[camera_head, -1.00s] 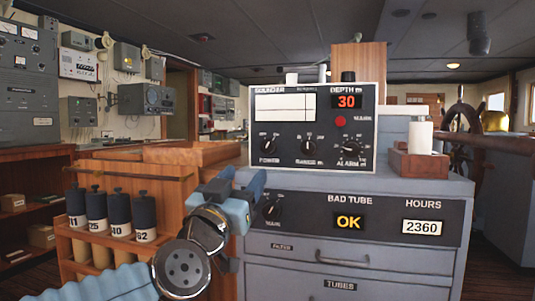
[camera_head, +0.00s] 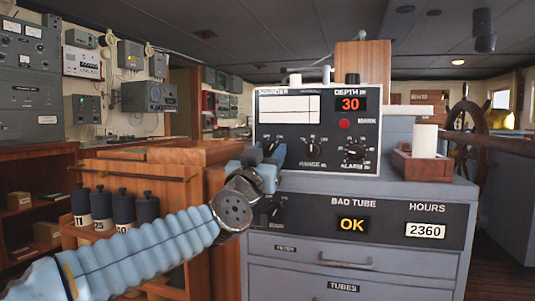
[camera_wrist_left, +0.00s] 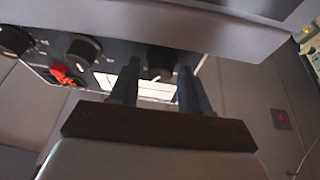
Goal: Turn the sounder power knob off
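The sounder (camera_head: 318,104) is a dark panel with a white chart window, a red 30 depth readout and a row of black knobs. Its power knob (camera_wrist_left: 157,74) is at the panel's left end and shows in the left wrist view between my finger tips; in the head view my gripper covers it. My left gripper (camera_head: 264,155) is open at the panel's lower left, with one finger on each side of the knob. The left wrist view also shows this gripper (camera_wrist_left: 160,68) with its fingers apart; contact cannot be told. My right gripper is not in view.
The range knob (camera_head: 312,145) and alarm knob (camera_head: 355,149) sit to the right on the same panel. A grey cabinet (camera_head: 300,185) with drawers stands beneath. A white cylinder (camera_head: 425,141) in a wooden holder stands at right. Dark-capped tubes (camera_head: 123,207) stand at left.

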